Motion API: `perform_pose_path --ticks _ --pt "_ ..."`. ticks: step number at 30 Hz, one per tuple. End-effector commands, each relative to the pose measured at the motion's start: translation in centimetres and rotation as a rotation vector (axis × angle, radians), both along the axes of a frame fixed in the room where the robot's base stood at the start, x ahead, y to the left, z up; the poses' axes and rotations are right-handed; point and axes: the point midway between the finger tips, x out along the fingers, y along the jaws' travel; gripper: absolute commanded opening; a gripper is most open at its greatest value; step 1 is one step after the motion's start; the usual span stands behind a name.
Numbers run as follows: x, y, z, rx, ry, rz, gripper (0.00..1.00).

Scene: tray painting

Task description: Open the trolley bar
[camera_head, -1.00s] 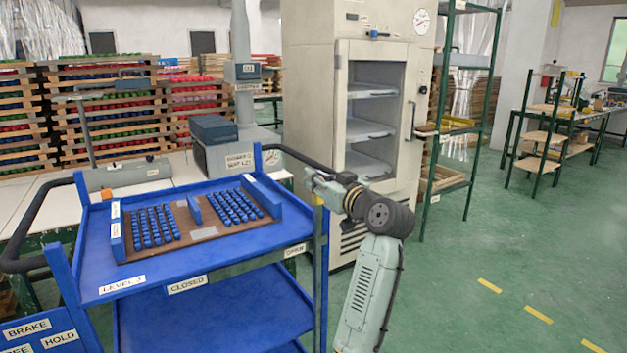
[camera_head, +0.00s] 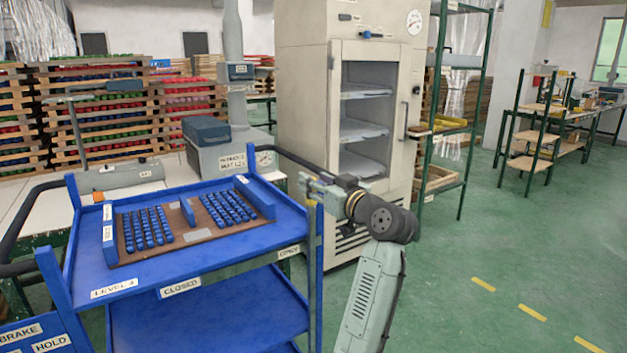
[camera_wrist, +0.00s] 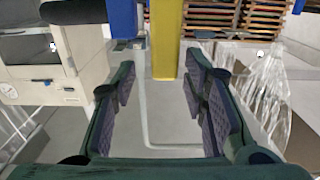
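The blue trolley (camera_head: 235,250) stands at the left in the head view, with CLOSED and OPEN labels on its front edge. A yellow piece (camera_head: 312,203) shows at the top of that corner, beside my gripper (camera_head: 308,184). In the wrist view my gripper (camera_wrist: 160,78) is open, its two fingers apart. The yellow piece (camera_wrist: 166,40) stands upright ahead, between the fingertips in the picture and apart from both. A blue post (camera_wrist: 122,18) is just left of it. Whether the yellow piece belongs to the bar is unclear.
A brown board (camera_head: 200,236) with rows of blue pieces lies on the trolley's top shelf. The green floor at the right is clear.

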Motion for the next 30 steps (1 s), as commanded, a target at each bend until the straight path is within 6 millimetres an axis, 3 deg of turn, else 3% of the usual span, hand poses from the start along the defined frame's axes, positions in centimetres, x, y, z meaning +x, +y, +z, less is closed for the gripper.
perform_pose_path --ticks 6,13,19,28,30 --pt "-3.9 -2.9 -0.1 -0.001 -0.001 -0.005 0.40" --pt "-7.2 -5.1 -0.1 0.000 0.000 -0.004 0.40" --pt "-8.2 -5.7 0.0 0.001 0.000 -0.003 0.40" --pt "-8.2 -5.7 0.0 0.001 0.001 -0.002 0.40" --pt "-8.1 -4.7 0.2 0.001 -0.009 0.001 0.40"
